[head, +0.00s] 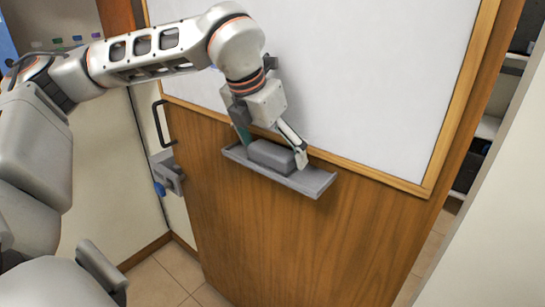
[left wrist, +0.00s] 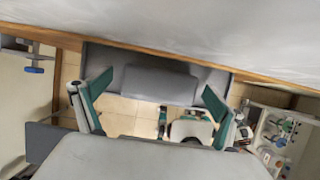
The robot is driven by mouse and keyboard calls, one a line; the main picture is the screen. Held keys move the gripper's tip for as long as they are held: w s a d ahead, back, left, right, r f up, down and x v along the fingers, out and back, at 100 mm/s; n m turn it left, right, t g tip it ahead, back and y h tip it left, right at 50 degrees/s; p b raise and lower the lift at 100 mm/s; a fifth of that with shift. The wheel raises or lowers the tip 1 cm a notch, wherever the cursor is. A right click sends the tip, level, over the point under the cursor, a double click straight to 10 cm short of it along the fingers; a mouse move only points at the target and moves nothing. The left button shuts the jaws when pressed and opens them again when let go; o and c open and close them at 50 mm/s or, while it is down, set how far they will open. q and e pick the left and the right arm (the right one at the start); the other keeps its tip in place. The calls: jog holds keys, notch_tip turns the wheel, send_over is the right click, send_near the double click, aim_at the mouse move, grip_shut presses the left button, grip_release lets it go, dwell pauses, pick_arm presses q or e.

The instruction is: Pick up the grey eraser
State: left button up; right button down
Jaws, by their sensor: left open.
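The grey eraser (head: 271,156) is a rounded block lying in the grey tray (head: 313,182) under the whiteboard. My left gripper (head: 272,146) is open and pointed down over the tray, with one finger near each end of the eraser. In the left wrist view the eraser (left wrist: 160,84) lies between the two spread green-and-grey fingers of the left gripper (left wrist: 155,104). A gap shows between each finger and the eraser there. The left finger is partly hidden in the head view. My right gripper is in neither view.
The tray is fixed to a wooden door (head: 290,240) below the whiteboard (head: 370,80) and its wooden frame. A door handle (head: 162,122) and a grey latch with a blue knob (head: 168,175) are at the left. Shelves stand at the right.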

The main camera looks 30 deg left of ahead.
pick_arm(q)
jog(key=c, duration=1.2)
